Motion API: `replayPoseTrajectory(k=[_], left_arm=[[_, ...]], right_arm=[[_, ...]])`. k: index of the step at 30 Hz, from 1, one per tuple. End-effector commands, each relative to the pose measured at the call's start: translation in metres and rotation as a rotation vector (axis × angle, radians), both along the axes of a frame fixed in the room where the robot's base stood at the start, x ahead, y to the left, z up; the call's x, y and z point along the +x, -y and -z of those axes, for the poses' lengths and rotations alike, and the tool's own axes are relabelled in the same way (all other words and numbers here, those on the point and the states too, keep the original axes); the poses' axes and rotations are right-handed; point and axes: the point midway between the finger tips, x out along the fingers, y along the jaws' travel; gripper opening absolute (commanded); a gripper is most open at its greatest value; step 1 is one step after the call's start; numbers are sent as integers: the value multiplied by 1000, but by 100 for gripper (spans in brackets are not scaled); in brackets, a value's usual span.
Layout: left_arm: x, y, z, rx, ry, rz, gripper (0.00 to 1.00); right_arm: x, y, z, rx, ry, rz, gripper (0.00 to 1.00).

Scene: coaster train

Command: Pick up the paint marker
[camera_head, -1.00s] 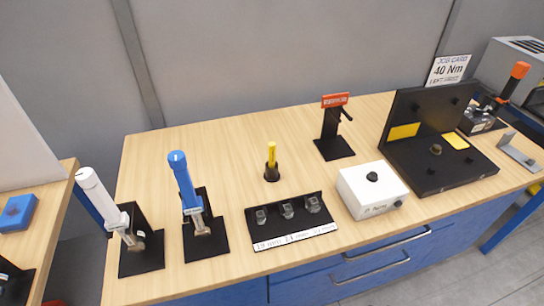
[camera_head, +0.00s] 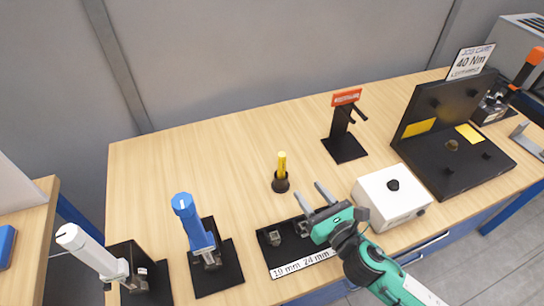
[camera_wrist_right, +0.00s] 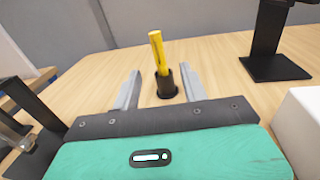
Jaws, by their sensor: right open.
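The paint marker (camera_head: 282,164) is a yellow stick standing upright in a small black round holder (camera_head: 281,183) on the wooden table. In the right wrist view the marker (camera_wrist_right: 157,50) rises from its holder (camera_wrist_right: 166,84), ahead of and between the fingers. My right gripper (camera_head: 309,194) is open and empty, just in front and to the right of the marker in the head view, over the black socket tray. It also shows in the right wrist view (camera_wrist_right: 160,90). My left gripper is not in view.
The black socket tray (camera_head: 268,248) lies under my right gripper. A white box (camera_head: 390,205) stands to the right. Blue (camera_head: 196,225) and white (camera_head: 92,250) handled tools stand to the left. A black stand (camera_head: 342,138) is behind right. The table behind the marker is clear.

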Motion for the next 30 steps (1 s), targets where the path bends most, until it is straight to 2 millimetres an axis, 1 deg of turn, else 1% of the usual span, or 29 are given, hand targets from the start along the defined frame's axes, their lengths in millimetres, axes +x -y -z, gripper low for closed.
replayPoseTrajectory(k=[2,5,9,12,15,20,23,27,30], left_arm=[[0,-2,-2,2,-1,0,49],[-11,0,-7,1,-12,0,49],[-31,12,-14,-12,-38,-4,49],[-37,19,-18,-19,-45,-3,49],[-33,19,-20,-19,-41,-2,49],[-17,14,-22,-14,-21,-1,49],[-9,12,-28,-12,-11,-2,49],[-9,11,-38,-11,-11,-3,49],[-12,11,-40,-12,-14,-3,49]], right_arm=[[3,-3,-1,-21,16,-11,44],[14,-11,-2,-22,18,-11,44],[39,-26,-4,-19,17,-9,44],[55,-36,-3,-18,16,-10,44],[66,-42,-2,-19,16,-9,44],[74,-47,-1,-18,15,-10,44],[80,-52,-2,-17,14,-9,44],[94,-63,-5,-15,13,-8,44],[106,-70,-4,-17,14,-8,44]])
